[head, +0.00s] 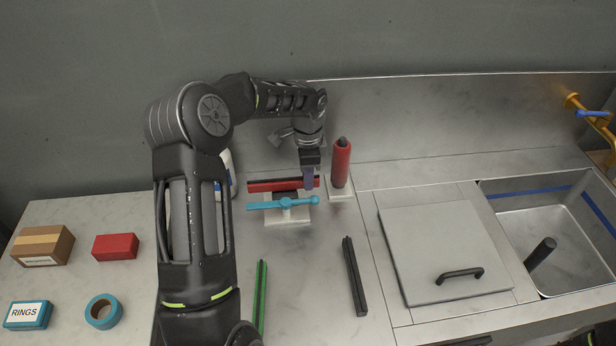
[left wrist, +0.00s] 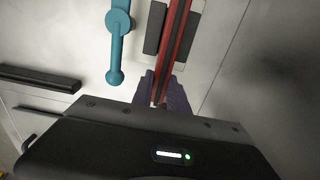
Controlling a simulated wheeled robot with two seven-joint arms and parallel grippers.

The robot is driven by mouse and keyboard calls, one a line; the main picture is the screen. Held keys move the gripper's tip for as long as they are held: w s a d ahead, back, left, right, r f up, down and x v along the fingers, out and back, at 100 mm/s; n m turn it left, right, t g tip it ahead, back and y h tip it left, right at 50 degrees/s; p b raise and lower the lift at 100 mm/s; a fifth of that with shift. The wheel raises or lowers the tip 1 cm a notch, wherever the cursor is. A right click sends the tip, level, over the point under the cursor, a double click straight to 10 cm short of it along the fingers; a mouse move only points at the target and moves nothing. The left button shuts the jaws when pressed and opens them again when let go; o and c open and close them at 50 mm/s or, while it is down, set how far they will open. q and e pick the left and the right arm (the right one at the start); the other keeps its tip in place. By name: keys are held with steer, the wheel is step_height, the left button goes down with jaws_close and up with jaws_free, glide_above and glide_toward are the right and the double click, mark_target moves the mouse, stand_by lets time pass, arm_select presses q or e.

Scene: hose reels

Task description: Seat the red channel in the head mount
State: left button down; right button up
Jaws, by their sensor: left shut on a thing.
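My left gripper (head: 309,180), with purple fingers, is shut on the red channel (head: 283,185) near its right end. The channel lies level over the back part of the mount, a pale base (head: 288,220) with dark blocks and a blue lever (head: 268,206). In the left wrist view the red channel (left wrist: 176,45) runs from between the purple fingers (left wrist: 164,92) up between two dark blocks (left wrist: 155,28) of the mount. The blue lever (left wrist: 117,45) is beside them, apart from the channel. I cannot tell how deep the channel sits. My right gripper is out of view.
A red bottle (head: 341,165) on a pale base stands just right of the gripper. A black channel (head: 354,278) and a green channel (head: 261,300) lie in front. Boxes and a blue tape ring (head: 103,311) are left. A handled lid (head: 440,240) and a sink (head: 560,230) are right.

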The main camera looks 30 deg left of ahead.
arm_select(q)
steer(key=shift+f+b, duration=0.95)
steer(key=shift+f, duration=0.35)
stand_by(1.5)
stand_by(0.4)
steer(key=c, duration=0.7)
jaws_free()
steer(key=shift+r, duration=0.1)
steer(key=shift+r+p, duration=1.75)
steer(key=shift+r, duration=2.15)
steer(key=shift+f, duration=0.1)
